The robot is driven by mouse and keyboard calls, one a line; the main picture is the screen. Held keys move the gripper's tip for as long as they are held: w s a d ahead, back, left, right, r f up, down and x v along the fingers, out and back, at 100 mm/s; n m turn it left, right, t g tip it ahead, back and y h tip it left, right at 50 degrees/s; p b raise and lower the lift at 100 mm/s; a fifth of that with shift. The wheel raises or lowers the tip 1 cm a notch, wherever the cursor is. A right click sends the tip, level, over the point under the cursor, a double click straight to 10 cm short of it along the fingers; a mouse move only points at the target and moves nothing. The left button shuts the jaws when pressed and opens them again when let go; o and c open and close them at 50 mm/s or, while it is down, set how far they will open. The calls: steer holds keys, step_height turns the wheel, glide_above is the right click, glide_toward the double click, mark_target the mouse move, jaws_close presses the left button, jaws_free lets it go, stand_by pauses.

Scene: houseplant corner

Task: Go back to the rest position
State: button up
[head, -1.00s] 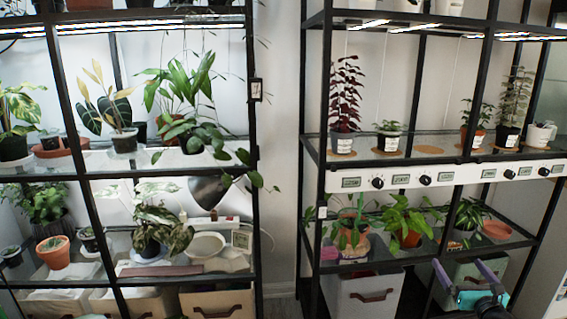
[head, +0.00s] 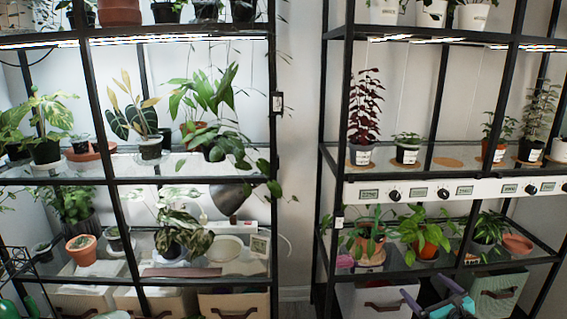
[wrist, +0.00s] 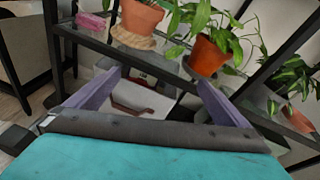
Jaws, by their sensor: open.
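My gripper (head: 430,294) is at the lower right of the head view, in front of the lower part of the right rack (head: 337,150). Its two purple fingers stand apart with nothing between them. In the wrist view the open fingers (wrist: 160,80) point toward the rack's lower shelf. A terracotta pot (wrist: 208,57) with a leafy plant and another terracotta pot (wrist: 141,16) on a round coaster stand beyond them. A pale storage box (wrist: 150,100) with a brown handle shows between and below the fingers.
A left rack (head: 272,120) holds several potted plants and a grey lamp (head: 229,197). The right rack has a panel of dials (head: 430,191) and an empty cork coaster (head: 447,162).

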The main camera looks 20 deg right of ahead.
steer(key=w+a+f+n+g+y+p, duration=0.2)
steer(key=w+a+f+n+y+p, duration=0.15)
steer(key=a, duration=0.65)
steer(key=w+a+f+n+g+y+p, duration=0.25)
steer(key=w+a+f+n, duration=0.2)
steer(key=a, duration=0.45)
steer(key=s+a+f+n+g+y+p, duration=0.1)
steer(key=a+f+n+g+y+p, duration=0.15)
steer(key=a+n, duration=0.45)
steer(key=s+a+f+n+g+y+p, duration=0.1)
steer(key=a+f+n+g+p, duration=0.2)
steer(key=a, duration=0.8)
steer(key=s+a+f+n+g+p, duration=0.4)
steer(key=s+a+n+g+p, duration=0.3)
steer(key=s+a, duration=0.5)
steer(key=s+a+n+g+h+p, duration=0.3)
steer(key=s+n+h+p, duration=0.2)
steer(key=s+n, duration=0.6)
steer(key=shift+s+a+r+g+h, duration=0.25)
steer(key=shift+s+r+g+h, duration=0.1)
steer(key=shift+s, duration=0.15)
